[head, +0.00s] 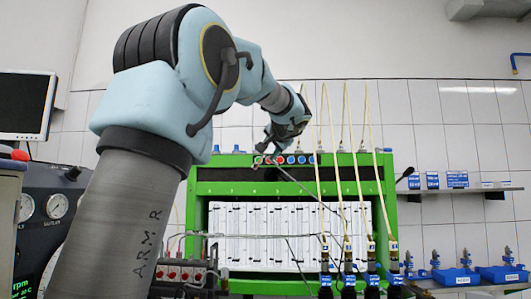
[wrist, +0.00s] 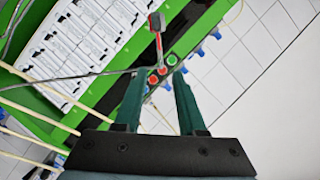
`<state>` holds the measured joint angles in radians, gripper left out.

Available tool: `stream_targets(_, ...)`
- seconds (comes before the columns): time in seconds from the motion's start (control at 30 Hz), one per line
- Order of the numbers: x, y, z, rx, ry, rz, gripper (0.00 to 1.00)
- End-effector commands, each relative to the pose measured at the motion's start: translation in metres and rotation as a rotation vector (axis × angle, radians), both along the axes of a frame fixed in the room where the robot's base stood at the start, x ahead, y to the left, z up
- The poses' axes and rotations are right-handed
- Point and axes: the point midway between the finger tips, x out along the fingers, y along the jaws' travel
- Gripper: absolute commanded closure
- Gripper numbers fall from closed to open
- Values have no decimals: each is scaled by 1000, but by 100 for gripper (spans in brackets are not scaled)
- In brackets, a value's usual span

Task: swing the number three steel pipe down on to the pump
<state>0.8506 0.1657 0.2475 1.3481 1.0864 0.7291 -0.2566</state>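My gripper (wrist: 160,73) has its two dark green fingers spread apart, with nothing clamped between them. In the head view my gripper (head: 271,147) is at the top of the green bench, by the row of coloured buttons. A thin grey steel pipe (wrist: 75,77) runs across the wrist view to the fingertips; its exact depth there is unclear. In the head view a thin steel pipe (head: 303,189) slants down right from the gripper.
The green test bench (head: 290,187) carries white graduated panels (head: 260,218). Several pale yellow tubes (head: 330,160) rise above the pumps. Other thin lines (head: 270,236) cross the bench front. A gauge console (head: 45,210) and monitor (head: 25,105) stand left. Blue parts (head: 455,277) sit right.

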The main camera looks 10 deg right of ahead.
Motion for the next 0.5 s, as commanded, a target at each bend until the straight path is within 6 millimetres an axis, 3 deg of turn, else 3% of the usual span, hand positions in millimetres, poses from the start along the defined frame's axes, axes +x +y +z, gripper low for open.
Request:
stream_targets(0.2, 36, 2, -6, 1, 1, 1, 60)
stream_targets(0.5, 53, 3, -12, -1, 0, 0, 60)
